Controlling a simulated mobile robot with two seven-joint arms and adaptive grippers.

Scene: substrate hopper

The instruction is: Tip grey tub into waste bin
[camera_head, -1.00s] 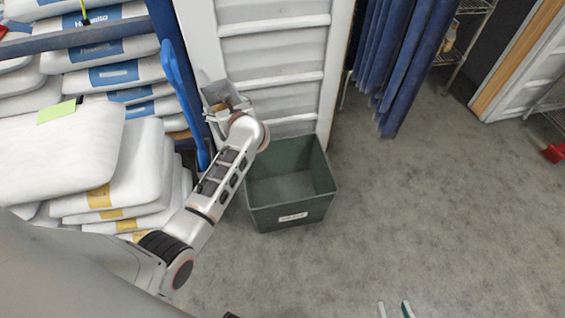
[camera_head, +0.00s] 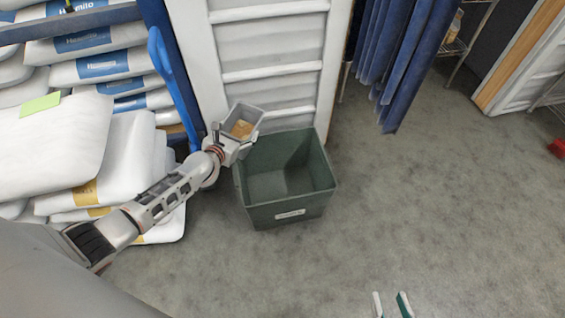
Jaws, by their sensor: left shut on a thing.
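A grey tub (camera_head: 256,116) with tan material inside is held at the end of my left arm. My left gripper (camera_head: 232,141) is shut on it, though the fingers are largely hidden. The tub is tilted, its opening facing up toward the camera, above the back left edge of the waste bin. The waste bin (camera_head: 290,210) is a dark green open box with a white label on its front, standing on the floor, and its visible inside looks empty. The fingertips of my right gripper (camera_head: 390,305) show at the bottom edge, apart and with nothing between them.
Stacked white sacks (camera_head: 125,165) stand at the left, beside a blue upright object (camera_head: 172,85). A white panelled wall (camera_head: 272,50) stands behind the bin. Blue strip curtains (camera_head: 398,60) hang to the right. The grey floor (camera_head: 430,200) right of the bin is clear.

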